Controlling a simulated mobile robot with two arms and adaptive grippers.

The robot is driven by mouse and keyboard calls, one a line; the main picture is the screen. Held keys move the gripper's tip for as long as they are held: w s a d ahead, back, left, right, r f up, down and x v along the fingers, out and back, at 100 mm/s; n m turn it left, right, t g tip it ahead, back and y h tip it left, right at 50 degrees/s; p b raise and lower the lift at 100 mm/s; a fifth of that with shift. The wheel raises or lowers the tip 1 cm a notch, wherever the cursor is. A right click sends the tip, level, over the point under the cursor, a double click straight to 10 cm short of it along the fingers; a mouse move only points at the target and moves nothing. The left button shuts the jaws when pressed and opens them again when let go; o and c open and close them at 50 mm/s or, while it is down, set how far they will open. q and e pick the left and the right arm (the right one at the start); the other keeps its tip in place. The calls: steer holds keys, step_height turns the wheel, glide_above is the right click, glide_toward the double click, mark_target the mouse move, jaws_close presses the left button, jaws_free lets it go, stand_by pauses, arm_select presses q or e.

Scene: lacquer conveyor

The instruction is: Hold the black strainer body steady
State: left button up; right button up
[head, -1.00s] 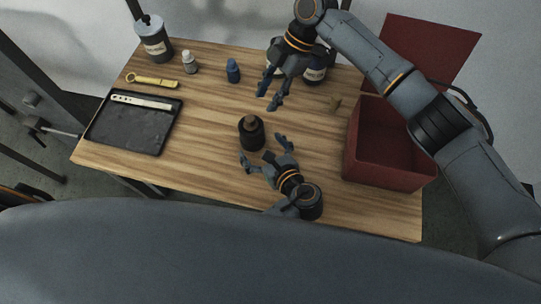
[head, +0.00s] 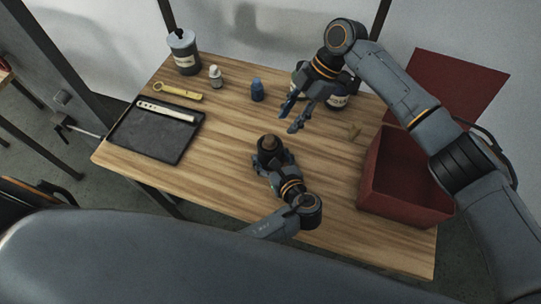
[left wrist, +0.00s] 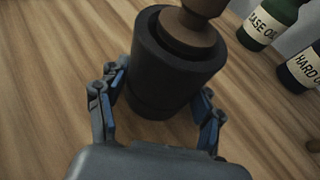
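The black strainer body (head: 269,146) stands upright on the wooden table, with a brown piece (head: 268,142) in its top. In the left wrist view the strainer body (left wrist: 170,75) fills the middle, between the two fingers. The left gripper (left wrist: 163,108) also shows in the left wrist view; the far side of the body is hidden there. My right gripper (head: 289,120) hangs above the table, open and empty, behind and right of the strainer.
A dark tray (head: 150,143) with a pale tool is at left. Labelled bottles (head: 339,98) are behind my right gripper. An open red box (head: 405,208) is at right.

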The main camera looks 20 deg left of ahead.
steer(key=o, duration=0.4)
steer(key=shift+o, duration=0.8)
steer(key=shift+s+r, duration=0.1)
steer(key=m+t+h, duration=0.4)
steer(key=m+t, duration=0.1)
steer(key=m, duration=1.8)
glide_toward(270, 138)
steer(key=shift+n, duration=0.3)
steer(key=f, duration=0.7)
steer(key=w+f, duration=0.1)
steer(key=f, duration=0.2)
steer(key=shift+a+f, duration=0.15)
steer(key=shift+f, duration=0.05)
jaws_close()
steer(key=shift+r, duration=0.1)
